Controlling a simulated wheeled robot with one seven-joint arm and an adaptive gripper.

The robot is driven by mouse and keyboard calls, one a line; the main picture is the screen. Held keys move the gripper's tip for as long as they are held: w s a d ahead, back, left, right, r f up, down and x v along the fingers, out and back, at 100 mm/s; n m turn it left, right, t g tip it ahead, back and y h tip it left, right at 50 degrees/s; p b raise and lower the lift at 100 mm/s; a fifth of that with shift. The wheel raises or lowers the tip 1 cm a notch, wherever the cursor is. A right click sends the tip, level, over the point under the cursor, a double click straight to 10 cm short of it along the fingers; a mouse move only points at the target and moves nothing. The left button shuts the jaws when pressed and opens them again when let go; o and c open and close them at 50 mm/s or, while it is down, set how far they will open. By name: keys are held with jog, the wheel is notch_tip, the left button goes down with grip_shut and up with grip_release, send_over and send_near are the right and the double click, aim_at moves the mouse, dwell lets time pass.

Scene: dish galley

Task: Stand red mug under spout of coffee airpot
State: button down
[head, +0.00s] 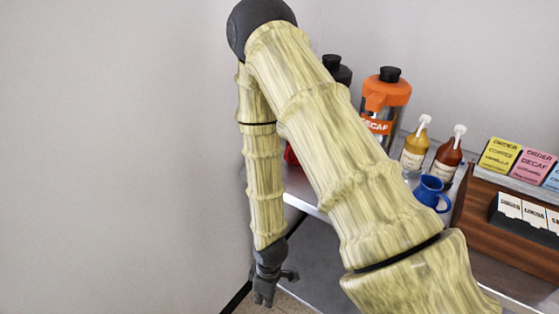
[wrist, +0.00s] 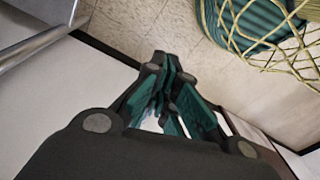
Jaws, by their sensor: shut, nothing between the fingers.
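A small patch of red (head: 291,154) shows at the left end of the counter, beside my arm. It may be the red mug, but my arm hides most of it. A black-topped airpot (head: 338,69) stands at the back, mostly hidden behind my arm, so its label and spout cannot be seen. My gripper (head: 264,298) hangs low at the left, off the counter's end, pointing down. In the wrist view my gripper (wrist: 167,68) is shut and empty above the floor, away from the red thing.
An orange decaf airpot (head: 386,98), a yellow pump bottle (head: 415,150), a red-brown pump bottle (head: 446,160) and a blue mug (head: 431,192) stand on the counter. A wooden organiser (head: 500,222) with cards is at right.

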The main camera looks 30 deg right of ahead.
jog(key=w+d+r+n+h+p, duration=0.15)
jog(key=w+d+r+n, duration=0.45)
jog(key=r, duration=0.6)
jog(key=w+d+r+n+t+h+p, duration=0.1)
jog(key=w+d+r+n+h, duration=0.15)
jog(key=w+r, duration=0.7)
jog(key=w+d+r+n+h+p, duration=0.1)
jog(key=w+d+r+n, duration=0.45)
jog(key=r, duration=0.85)
jog(key=x, duration=0.3)
jog(key=p+x, duration=0.1)
jog(key=x, duration=0.5)
jog(key=shift+s+a+f, duration=0.15)
jog(key=shift+a+f, duration=0.1)
jog(key=shift+w+d+r+p, duration=0.1)
jog(key=shift+w+d+p, duration=0.1)
jog(key=shift+d+p, duration=0.25)
jog(key=shift+w+d+r+p, duration=0.1)
jog(key=shift+w+d+p, duration=0.15)
jog(key=shift+d, duration=0.35)
jog(key=shift+w+d+f, duration=0.15)
jog(key=shift+w+d, duration=0.15)
jog(key=shift+d, duration=0.4)
